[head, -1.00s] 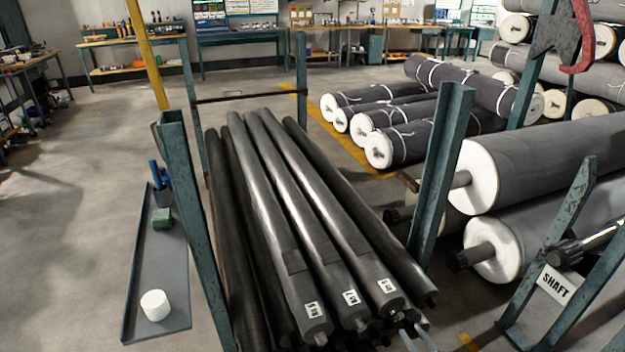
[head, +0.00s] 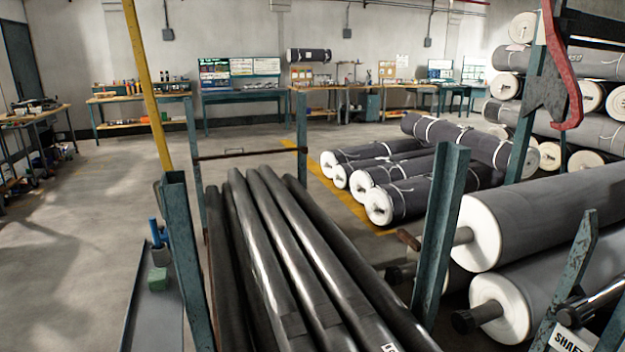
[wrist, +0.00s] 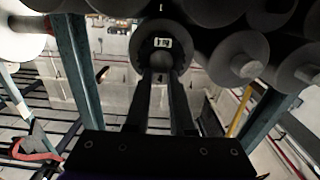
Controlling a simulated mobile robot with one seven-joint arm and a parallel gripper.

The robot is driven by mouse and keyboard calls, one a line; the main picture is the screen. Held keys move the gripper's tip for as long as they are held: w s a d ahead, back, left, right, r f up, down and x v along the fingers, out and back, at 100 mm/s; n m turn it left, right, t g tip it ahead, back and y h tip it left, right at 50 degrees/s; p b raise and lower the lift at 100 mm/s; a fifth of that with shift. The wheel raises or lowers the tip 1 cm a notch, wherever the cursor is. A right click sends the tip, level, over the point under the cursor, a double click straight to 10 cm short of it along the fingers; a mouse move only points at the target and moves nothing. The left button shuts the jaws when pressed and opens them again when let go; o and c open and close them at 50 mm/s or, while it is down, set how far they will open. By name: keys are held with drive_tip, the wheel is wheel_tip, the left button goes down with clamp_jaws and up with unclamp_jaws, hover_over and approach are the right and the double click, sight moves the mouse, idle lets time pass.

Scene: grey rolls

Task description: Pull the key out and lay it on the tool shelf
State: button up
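My gripper (wrist: 160,78) shows in the wrist view with two dark fingers apart, pointing at the round end of a grey roll (wrist: 140,42). The roll end carries a white label and a pale round stub, seen between the fingertips. No key can be made out clearly; a small dark shape between the fingertips is too small to tell. The tool shelf (head: 150,315), a narrow grey tray, is at the lower left of the head view. It holds a blue tool (head: 155,233) and a green block (head: 158,279). My gripper is not in the head view.
Several long dark rolls (head: 290,290) lie side by side between teal posts (head: 187,260) and (head: 440,235). Larger fabric rolls (head: 540,218) are on the right, near a red hook (head: 565,70). Open floor (head: 75,240) lies to the left.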

clamp_jaws()
drive_tip(key=shift+v, duration=2.85)
